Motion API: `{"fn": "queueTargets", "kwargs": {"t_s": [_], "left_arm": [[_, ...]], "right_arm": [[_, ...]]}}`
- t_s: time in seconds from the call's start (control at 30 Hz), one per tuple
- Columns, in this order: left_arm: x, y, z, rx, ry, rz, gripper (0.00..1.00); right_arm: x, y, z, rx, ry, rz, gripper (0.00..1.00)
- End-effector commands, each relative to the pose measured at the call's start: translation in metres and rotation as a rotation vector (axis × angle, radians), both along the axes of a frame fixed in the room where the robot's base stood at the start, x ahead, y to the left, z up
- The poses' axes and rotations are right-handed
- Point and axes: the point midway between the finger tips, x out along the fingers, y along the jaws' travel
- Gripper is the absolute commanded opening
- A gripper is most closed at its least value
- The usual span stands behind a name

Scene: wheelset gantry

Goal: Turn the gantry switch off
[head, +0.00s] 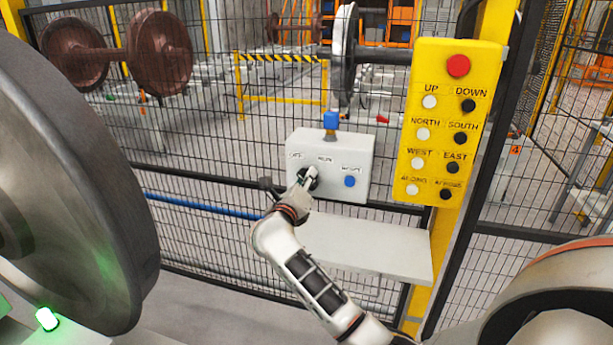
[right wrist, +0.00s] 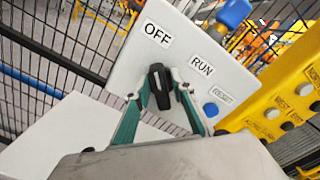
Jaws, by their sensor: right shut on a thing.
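The switch box is a pale grey box (head: 330,160) mounted on the mesh fence; it also shows in the right wrist view (right wrist: 130,60). Its black rotary switch (right wrist: 160,88) sits below the labels OFF and RUN. The knob's narrow end points up toward the OFF label. My right gripper (head: 308,180) is at the box front, partly covering the switch in the head view. In the right wrist view its teal fingers (right wrist: 160,90) stand on either side of the knob, shut on it. My left gripper is not in view.
A blue RESET button (head: 349,181) is right of the switch, and a blue part (head: 331,120) tops the box. A yellow push-button panel (head: 440,130) stands to the right. A pale shelf (head: 370,250) lies below. A large metal wheel (head: 90,180) fills the left side.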

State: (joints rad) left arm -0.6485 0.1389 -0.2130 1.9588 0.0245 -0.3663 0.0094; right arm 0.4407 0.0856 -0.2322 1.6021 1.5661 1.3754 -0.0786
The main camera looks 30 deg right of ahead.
Motion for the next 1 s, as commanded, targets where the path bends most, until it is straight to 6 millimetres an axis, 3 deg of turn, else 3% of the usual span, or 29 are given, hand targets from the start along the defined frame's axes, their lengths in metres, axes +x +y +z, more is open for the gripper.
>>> {"fn": "queueTargets", "kwargs": {"t_s": [0.4, 0.43, 0.47, 0.8, 1.0], "left_arm": [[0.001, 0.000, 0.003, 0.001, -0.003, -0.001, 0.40], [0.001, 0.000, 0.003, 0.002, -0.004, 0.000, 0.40], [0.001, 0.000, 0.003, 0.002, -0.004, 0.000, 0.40], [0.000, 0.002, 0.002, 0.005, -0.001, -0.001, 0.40], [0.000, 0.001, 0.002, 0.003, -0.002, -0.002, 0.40]], "right_arm": [[0.000, 0.000, -0.002, -0.005, 0.010, 0.000, 0.02], [0.000, 0.000, -0.002, -0.004, 0.009, 0.000, 0.26], [0.000, 0.000, -0.002, -0.004, 0.009, 0.000, 0.31], [-0.001, 0.001, -0.001, -0.004, 0.007, 0.000, 0.31], [-0.014, 0.018, -0.002, -0.001, 0.007, 0.002, 0.31]]}}
